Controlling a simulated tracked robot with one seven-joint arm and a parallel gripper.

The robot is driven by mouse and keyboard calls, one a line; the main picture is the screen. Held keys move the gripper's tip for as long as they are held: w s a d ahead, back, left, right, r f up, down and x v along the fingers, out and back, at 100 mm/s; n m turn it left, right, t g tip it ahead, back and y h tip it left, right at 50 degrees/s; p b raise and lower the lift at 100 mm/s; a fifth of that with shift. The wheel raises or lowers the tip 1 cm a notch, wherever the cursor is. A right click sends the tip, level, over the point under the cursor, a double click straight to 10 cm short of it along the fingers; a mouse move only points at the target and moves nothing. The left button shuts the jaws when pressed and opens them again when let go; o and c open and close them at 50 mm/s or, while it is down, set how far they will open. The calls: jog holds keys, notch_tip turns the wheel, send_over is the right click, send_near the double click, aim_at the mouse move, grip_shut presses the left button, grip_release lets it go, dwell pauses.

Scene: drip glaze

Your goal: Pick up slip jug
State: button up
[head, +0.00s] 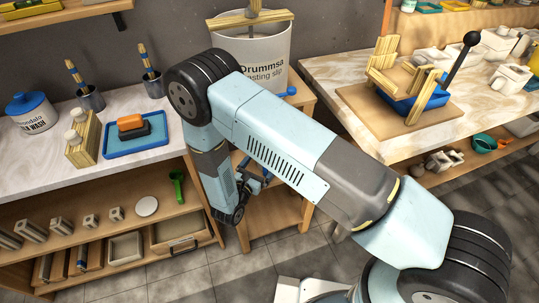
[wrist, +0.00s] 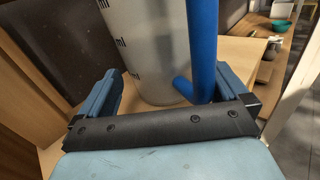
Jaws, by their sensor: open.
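The slip jug (wrist: 150,45) shows in the wrist view as a pale grey cylinder with dark "ml" markings and a blue handle (wrist: 203,45) on its right side. Its top is out of frame. My gripper (wrist: 170,80) is open, with one finger to the left of the jug and the other to the right, near the handle. I cannot tell whether either finger touches it. In the head view my gripper (head: 262,182) is partly hidden by my arm at the wooden stand, and I cannot make out the jug there.
A large casting slip bucket (head: 262,65) stands on top of the wooden stand (head: 277,212). Wooden panels flank my gripper closely in the wrist view. A shelf unit with a blue tray (head: 150,143) is at left. A table with a blue clamp (head: 425,95) is at right.

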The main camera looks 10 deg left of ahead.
jog(key=shift+x, duration=0.95)
jog(key=shift+c, duration=0.4)
jog(key=c, duration=1.5)
jog(key=shift+c, duration=0.7)
jog(key=shift+r, duration=0.25)
